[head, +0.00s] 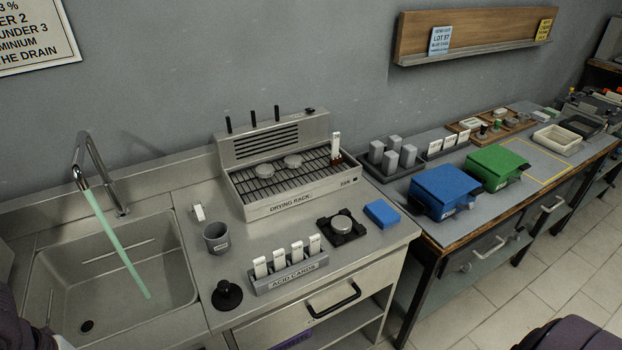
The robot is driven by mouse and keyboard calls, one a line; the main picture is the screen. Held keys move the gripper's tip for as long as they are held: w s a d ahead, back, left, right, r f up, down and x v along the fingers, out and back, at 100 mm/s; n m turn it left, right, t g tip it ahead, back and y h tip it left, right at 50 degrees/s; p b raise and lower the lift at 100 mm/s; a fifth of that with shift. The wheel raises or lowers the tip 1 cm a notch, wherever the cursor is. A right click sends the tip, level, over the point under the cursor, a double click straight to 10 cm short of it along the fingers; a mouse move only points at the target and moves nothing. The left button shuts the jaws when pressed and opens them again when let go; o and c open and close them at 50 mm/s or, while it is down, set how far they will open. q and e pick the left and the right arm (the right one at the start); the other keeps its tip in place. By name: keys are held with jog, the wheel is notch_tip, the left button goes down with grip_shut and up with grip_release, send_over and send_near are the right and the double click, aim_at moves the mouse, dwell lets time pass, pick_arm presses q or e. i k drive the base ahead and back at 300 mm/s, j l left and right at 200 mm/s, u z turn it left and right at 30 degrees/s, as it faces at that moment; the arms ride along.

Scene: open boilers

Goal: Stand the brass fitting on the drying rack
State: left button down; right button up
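The drying rack (283,208) is a steel tray with a wire grid and a slotted back panel, standing on the steel counter right of the sink. Another round silvery piece (342,223) sits on a black square holder in front of the rack. I cannot clearly make out a brass fitting. Neither of my grippers shows.
Greenish liquid (118,243) runs from the tap into the sink (75,285). A grey cup (216,238), black knob-like item (227,295), acid cards holder (290,279) and blue pad (382,214) stand on the counter.

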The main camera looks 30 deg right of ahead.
aim_at(254, 188)
jog(key=i+l+z, duration=0.1)
jog(key=z, duration=0.3)
jog(key=i+l+z, duration=0.1)
jog(key=z, duration=0.35)
jog(key=i+l+z, duration=0.15)
jog(key=z, duration=0.25)
jog(key=i+j, duration=0.35)
jog(key=i, duration=0.1)
